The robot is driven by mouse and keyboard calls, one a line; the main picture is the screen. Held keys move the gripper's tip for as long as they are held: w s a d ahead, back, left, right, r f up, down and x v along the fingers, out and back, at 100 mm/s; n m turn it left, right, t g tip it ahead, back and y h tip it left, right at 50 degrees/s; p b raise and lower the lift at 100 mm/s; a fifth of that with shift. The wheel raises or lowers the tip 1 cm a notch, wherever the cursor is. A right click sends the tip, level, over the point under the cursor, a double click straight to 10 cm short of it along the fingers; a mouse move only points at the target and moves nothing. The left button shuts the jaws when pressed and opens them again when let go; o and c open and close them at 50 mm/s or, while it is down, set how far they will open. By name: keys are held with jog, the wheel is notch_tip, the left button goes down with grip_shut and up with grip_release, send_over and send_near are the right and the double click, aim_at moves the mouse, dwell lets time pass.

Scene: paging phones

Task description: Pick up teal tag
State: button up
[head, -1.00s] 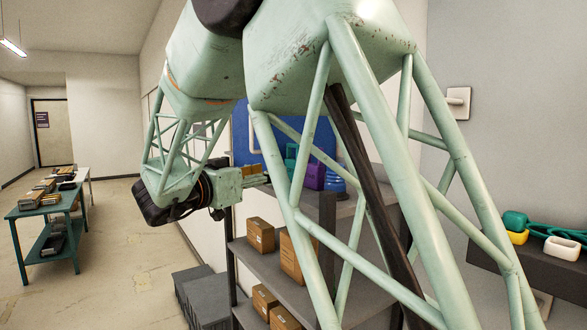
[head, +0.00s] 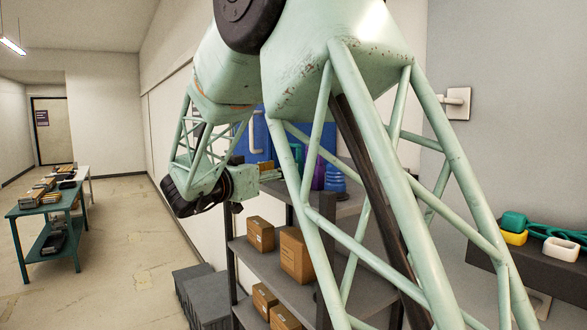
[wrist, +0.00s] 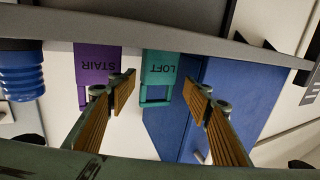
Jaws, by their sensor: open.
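The teal tag (wrist: 160,68), marked LOFT, is upside down in the wrist view, with an open loop at its end. It sits between the fingertips of my gripper (wrist: 158,88) in that view, with clear gaps on both sides. My gripper is open and empty. In the head view, my gripper (head: 268,170) is above the shelf, pointing right, and the teal tag (head: 297,153) shows partly behind my arm's struts. I cannot tell how far the fingertips are from the tag.
A purple tag (wrist: 95,62) marked STAIR is left of the teal one in the wrist view. A ribbed blue object (wrist: 22,75) is farther left. A blue panel (wrist: 205,110) is behind. The shelf (head: 290,285) holds cardboard boxes (head: 297,257) below.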

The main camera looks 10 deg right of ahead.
jog(key=shift+p+x, duration=0.45)
jog(key=shift+x, duration=2.15)
jog(key=shift+r, duration=0.1)
jog(key=shift+c, duration=0.4)
jog(key=c, duration=0.5)
